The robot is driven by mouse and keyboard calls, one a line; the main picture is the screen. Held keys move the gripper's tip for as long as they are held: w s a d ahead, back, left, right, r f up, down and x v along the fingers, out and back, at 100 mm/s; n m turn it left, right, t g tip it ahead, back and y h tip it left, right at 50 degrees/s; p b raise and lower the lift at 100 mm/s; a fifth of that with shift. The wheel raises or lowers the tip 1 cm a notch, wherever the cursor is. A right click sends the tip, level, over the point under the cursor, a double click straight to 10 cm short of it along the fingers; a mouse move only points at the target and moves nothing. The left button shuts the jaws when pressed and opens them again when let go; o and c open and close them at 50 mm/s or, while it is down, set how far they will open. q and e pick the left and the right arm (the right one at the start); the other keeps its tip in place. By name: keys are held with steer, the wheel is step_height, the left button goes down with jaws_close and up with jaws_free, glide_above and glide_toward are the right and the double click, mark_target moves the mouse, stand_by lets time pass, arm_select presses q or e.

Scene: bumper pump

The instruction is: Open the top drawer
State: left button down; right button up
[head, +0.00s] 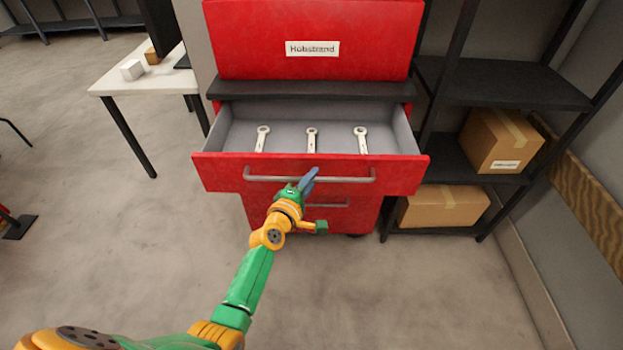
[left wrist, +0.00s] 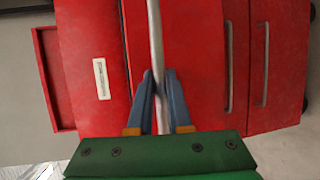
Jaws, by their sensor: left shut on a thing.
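The top drawer (head: 220,173) of the red tool cabinet is pulled out. Its grey inside shows, with three wrenches (head: 311,139) lying in it. A metal bar handle (head: 345,179) runs along its front. My left gripper (head: 308,178) is at the middle of this handle. In the left wrist view, the blue fingers of my left gripper (left wrist: 159,88) are shut on the handle (left wrist: 155,35), one on each side of the bar. My right gripper is in neither view.
Lower drawers with handles (left wrist: 229,65) are closed below. A white table (head: 110,84) with small boxes stands at the left. A black shelf (head: 505,84) with cardboard boxes (head: 500,140) stands close at the right. The floor in front is clear.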

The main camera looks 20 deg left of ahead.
arm_select(q)
steer(key=shift+w, duration=0.1)
steer(key=c, duration=1.1)
jaws_free()
steer(key=shift+w, duration=0.1)
steer(key=p+v, duration=0.1)
steer(key=v, duration=0.6)
